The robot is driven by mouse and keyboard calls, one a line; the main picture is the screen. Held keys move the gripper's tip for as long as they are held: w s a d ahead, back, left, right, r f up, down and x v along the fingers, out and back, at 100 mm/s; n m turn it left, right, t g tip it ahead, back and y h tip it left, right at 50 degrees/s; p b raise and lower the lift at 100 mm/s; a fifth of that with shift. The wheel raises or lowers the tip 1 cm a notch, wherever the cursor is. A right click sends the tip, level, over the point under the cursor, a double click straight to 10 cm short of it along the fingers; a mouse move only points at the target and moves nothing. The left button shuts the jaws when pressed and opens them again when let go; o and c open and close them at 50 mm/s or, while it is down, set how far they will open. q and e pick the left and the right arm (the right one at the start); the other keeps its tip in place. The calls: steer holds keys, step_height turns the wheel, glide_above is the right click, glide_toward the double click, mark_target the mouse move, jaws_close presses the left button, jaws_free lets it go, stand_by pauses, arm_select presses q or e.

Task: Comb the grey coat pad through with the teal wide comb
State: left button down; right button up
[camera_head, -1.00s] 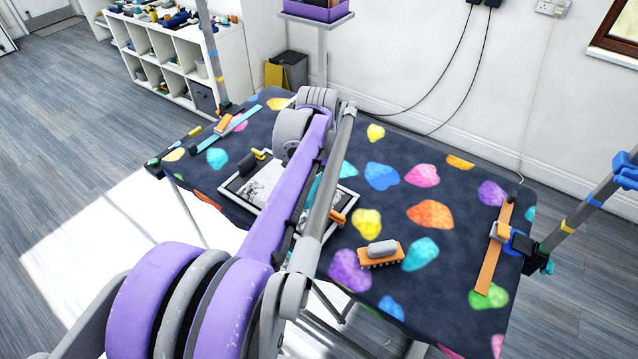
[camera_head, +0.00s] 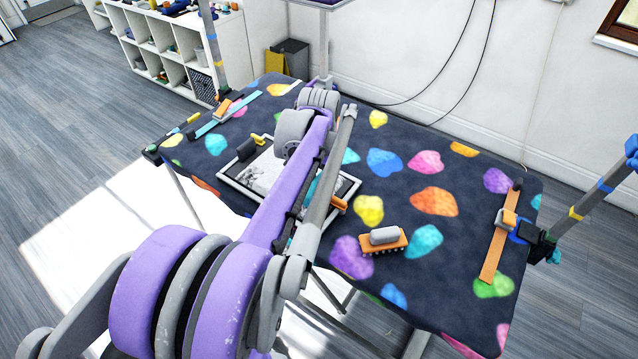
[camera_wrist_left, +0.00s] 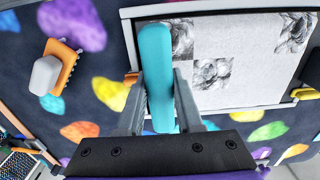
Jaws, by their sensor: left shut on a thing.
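The grey coat pad (camera_head: 262,172) lies in a white-framed tray on the table, partly hidden behind my left arm in the head view. In the left wrist view the pad (camera_wrist_left: 240,65) is pale with dark grey tufted patches. My left gripper (camera_wrist_left: 159,82) is shut on the teal wide comb (camera_wrist_left: 155,50), whose handle stands between the two fingers. The comb overlaps the pad's left border in the wrist view. Its teeth are not visible, so I cannot tell whether they touch the pad. In the head view my arm hides most of the gripper. My right gripper is not in view.
An orange brush with a grey back (camera_head: 384,240) lies right of the tray. A dark tool with a yellow handle (camera_head: 250,147) is at the tray's far-left edge. An orange strip (camera_head: 497,250) lies by the right post. The dark, colourfully spotted table (camera_head: 400,290) has free room around the brush.

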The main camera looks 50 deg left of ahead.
arm_select(q)
steer(key=shift+f, duration=0.15)
steer(key=shift+f+b, duration=0.3)
steer(key=shift+f, duration=0.05)
steer(key=shift+f+b, duration=0.3)
steer(key=shift+f, duration=0.25)
steer(key=shift+s+a, duration=0.35)
steer(key=shift+a, duration=0.9)
steer(key=shift+s+a, duration=0.4)
steer(key=shift+a, duration=0.85)
steer(key=shift+s+a, duration=0.35)
steer(key=shift+a, duration=0.9)
steer(key=a, duration=0.2)
steer(key=s+a, duration=0.1)
steer(key=a, duration=0.1)
steer(key=s+a, duration=0.1)
steer(key=a, duration=0.1)
steer(key=shift+a, duration=0.25)
steer(key=shift+s+a+b, duration=0.1)
steer(key=shift+a+b, duration=0.2)
steer(key=shift+a, duration=0.2)
